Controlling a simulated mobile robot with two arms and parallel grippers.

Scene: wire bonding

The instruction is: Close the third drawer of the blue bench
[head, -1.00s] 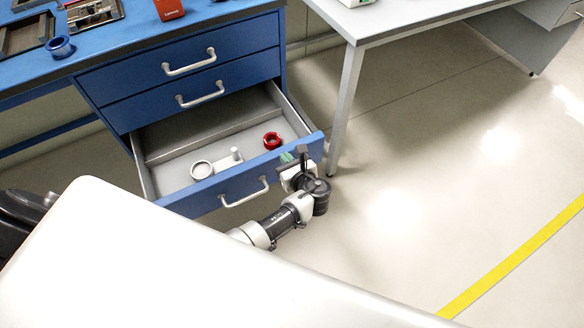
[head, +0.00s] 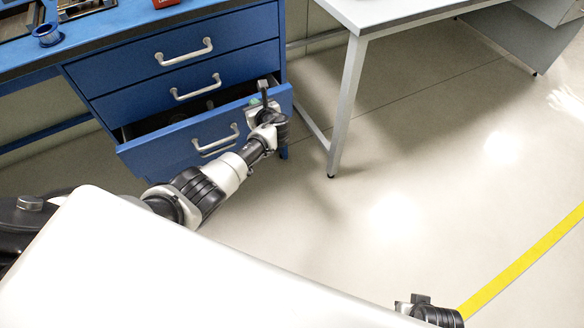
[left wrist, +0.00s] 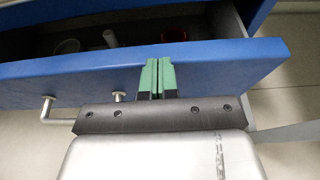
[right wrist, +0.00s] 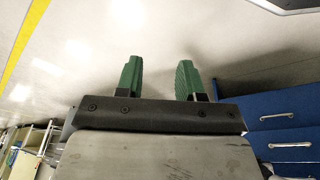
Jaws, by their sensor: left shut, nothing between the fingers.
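My left gripper (head: 256,102) is shut and empty at the right part of the front panel. In the left wrist view its green fingertips (left wrist: 157,76) overlap the blue drawer front (left wrist: 90,72); contact is hard to tell. Inside the drawer are a white ring (left wrist: 67,46), a white post (left wrist: 110,39) and a red part (left wrist: 173,35). My right gripper (right wrist: 160,80) is open and empty, away from the bench.
Two upper drawers (head: 155,50) are closed. A blue spool (head: 48,34) and trays are on the bench top. A grey table (head: 400,12) with a metal leg (head: 347,105) stands to the right. The floor right of the drawer is clear, with a yellow line (head: 525,262).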

